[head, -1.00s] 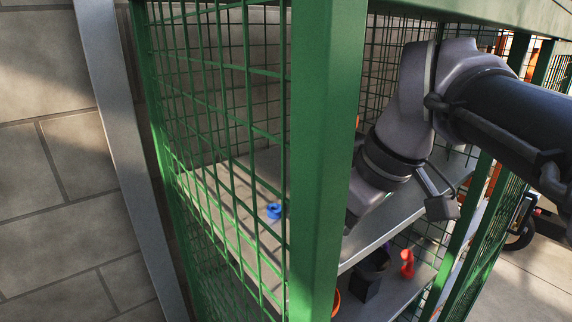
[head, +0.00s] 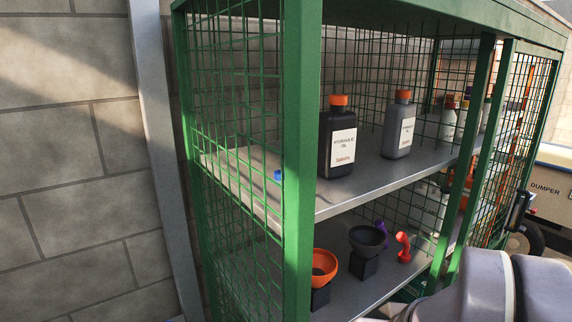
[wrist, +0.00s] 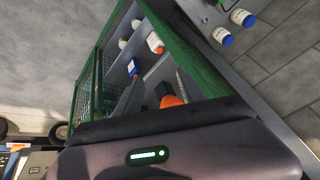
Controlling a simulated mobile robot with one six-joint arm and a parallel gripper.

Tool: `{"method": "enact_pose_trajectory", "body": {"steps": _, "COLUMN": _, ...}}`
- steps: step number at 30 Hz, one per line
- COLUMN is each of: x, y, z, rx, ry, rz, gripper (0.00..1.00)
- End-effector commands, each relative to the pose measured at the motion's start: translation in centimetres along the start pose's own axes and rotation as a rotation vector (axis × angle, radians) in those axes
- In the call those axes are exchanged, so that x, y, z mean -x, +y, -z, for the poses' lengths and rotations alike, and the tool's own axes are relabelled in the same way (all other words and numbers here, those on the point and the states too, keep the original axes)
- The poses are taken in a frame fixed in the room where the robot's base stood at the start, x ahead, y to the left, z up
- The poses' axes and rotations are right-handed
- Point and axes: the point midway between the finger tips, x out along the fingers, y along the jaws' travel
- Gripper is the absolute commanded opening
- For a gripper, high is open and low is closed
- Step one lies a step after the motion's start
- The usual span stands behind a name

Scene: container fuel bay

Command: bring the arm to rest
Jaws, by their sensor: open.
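My arm's pale grey and dark links (head: 490,290) show at the bottom right of the head view, outside the green cage and in front of its right side. The gripper end is out of the head view. In the wrist view, the dark housing of my gripper (wrist: 180,145), with a lit green strip, fills the bottom. The green mesh cage (head: 298,150) stands in front of me with two grey shelves in sight.
On the upper shelf (head: 340,195) stand a black bottle (head: 338,140), a grey bottle (head: 399,130) and a small blue item (head: 278,175). Below are an orange funnel (head: 324,264), a black funnel (head: 367,242) and a red item (head: 403,247). A dumper (head: 520,190) is at right.

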Motion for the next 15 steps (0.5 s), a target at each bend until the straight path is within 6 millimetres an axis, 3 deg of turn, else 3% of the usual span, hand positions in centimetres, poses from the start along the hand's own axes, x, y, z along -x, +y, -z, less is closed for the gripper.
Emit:
{"method": "enact_pose_trajectory", "body": {"steps": 1, "x": -1.9, "y": 0.6, "z": -2.1, "rx": -0.069, "ry": 0.016, "rz": -0.002, "gripper": 0.47}}
{"method": "enact_pose_trajectory", "body": {"steps": 3, "x": -3.5, "y": 1.1, "z": -4.3, "rx": -0.175, "ry": 0.039, "rz": -0.003, "gripper": 0.47}}
{"method": "enact_pose_trajectory", "body": {"steps": 6, "x": -5.1, "y": 1.6, "z": -6.2, "rx": -0.28, "ry": 0.062, "rz": -0.002, "gripper": 0.47}}
{"method": "enact_pose_trajectory", "body": {"steps": 15, "x": -5.3, "y": 1.8, "z": -6.6, "rx": -0.308, "ry": 0.067, "rz": -0.002, "gripper": 0.47}}
